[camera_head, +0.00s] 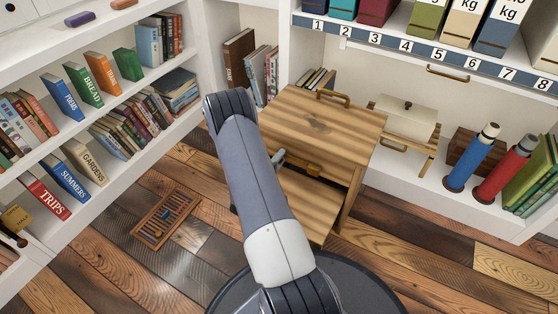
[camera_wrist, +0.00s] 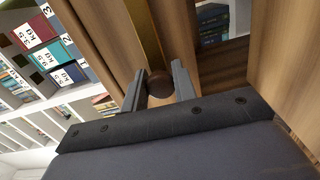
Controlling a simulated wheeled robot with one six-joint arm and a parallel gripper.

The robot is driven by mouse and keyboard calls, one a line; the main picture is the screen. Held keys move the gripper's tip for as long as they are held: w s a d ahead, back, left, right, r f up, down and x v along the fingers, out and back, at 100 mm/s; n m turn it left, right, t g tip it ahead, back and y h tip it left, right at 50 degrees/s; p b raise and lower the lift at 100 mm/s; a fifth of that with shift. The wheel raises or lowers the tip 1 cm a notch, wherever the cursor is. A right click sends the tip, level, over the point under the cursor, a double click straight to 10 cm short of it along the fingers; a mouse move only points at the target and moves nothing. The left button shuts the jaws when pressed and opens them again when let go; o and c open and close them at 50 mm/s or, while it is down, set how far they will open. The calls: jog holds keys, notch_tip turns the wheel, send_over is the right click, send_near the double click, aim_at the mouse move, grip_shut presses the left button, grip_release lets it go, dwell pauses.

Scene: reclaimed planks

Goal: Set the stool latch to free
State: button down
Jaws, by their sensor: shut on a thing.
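The wooden step stool (camera_head: 322,125) stands on the plank floor beyond my arm, with a brass handle (camera_head: 333,97) on its top and a lower step (camera_head: 312,203) in front. My gripper (camera_head: 279,159) is at the stool's near left side, partly hidden by my arm. In the wrist view my gripper (camera_wrist: 159,80) is shut on a round dark brown knob (camera_wrist: 160,88), which sits between the two fingers at the end of a brass strip (camera_wrist: 146,35) on the stool. I take the knob for the latch. Any latch marking is hidden or too small to read.
A bookshelf (camera_head: 88,148) fills the left side. A slatted wooden tray or frame (camera_head: 166,217) lies on the floor left of my arm. Right of the stool are a cream box (camera_head: 404,120), a blue cylinder (camera_head: 473,160) and a red cylinder (camera_head: 506,168). Floor is open at lower right.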

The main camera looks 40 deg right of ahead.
jog(key=shift+r, duration=0.1)
jog(key=c, duration=1.2)
grip_release()
jog(key=p+v, duration=0.3)
jog(key=v, duration=0.7)
jog(key=shift+a, duration=0.35)
jog(key=shift+s+d, duration=0.1)
